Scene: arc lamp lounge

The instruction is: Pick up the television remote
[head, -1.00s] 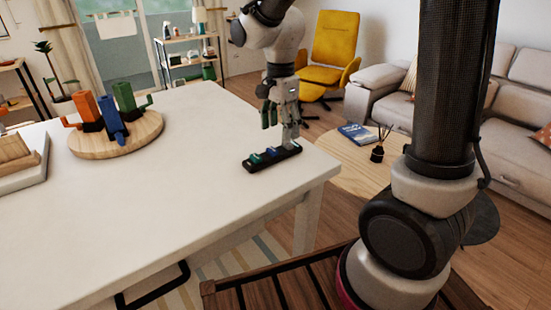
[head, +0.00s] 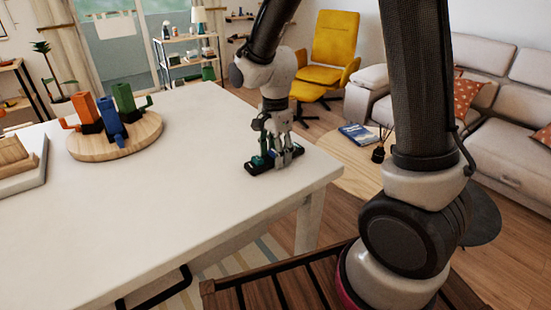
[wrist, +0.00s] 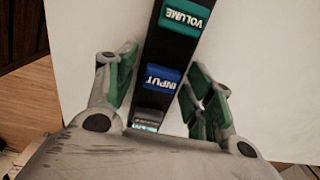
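The television remote (head: 257,169) is a black bar with coloured buttons, lying on the white table (head: 150,215) near its right edge. In the wrist view the remote (wrist: 165,52) runs between my fingers, showing a green VOLUME button, a blue INPUT button and a grey one. My gripper (head: 274,157) is low over the remote in the head view. In the wrist view my gripper (wrist: 163,95) is open, with a green-padded finger on each side and a gap to the remote on both sides. The remote's near end is partly hidden by my gripper.
A round wooden board (head: 90,150) with orange, blue and green objects stands on the table's left, beside a light tray (head: 22,178). A low wooden table (head: 350,180) with a blue book (head: 357,134) is beyond the right edge. The table's middle is clear.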

